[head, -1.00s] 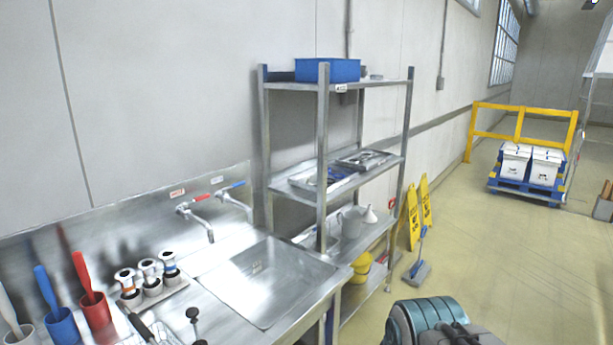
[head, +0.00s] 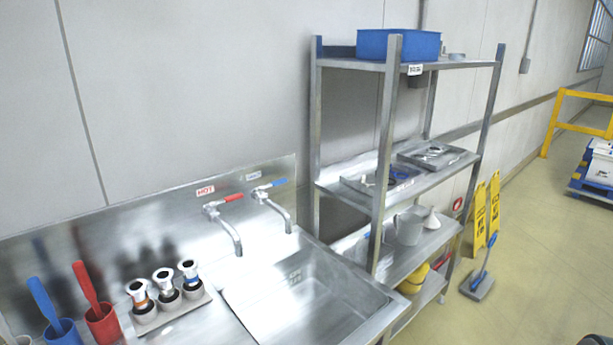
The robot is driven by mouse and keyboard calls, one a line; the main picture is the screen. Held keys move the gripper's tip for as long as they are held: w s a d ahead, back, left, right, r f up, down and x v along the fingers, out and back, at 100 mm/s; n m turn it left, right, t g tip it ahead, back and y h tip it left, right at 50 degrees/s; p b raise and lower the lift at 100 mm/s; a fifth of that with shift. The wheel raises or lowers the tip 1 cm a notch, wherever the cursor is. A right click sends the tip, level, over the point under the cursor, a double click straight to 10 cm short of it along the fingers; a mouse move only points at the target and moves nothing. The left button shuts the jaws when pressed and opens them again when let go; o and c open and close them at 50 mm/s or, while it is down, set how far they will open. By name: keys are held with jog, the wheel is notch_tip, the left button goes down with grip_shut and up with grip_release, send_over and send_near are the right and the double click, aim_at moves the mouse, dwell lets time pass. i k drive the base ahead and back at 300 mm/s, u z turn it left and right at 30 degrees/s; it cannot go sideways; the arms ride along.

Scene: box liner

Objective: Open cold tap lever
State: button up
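The cold tap (head: 273,203) is on the steel splashback above the sink, the right one of two taps. Its blue lever (head: 279,182) points to the right, and a small label, too blurred to read, is above it. The hot tap (head: 225,227) is just to its left, with a red lever (head: 233,197) and a "HOT" label (head: 205,190). Both spouts hang over the back of the sink basin (head: 300,305). I see no water running. My gripper is not in the head view.
Three fittings in a grey holder (head: 172,311) and red (head: 103,325) and blue (head: 62,333) cups with brushes stand left of the basin. A steel shelf rack (head: 388,150) stands close on the right.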

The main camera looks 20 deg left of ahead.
aim_at(282, 180)
jog(key=u, duration=0.3)
jog(key=i, duration=0.7)
jog(key=u, duration=1)
jog(key=i, duration=0.3)
jog(key=u, duration=0.25)
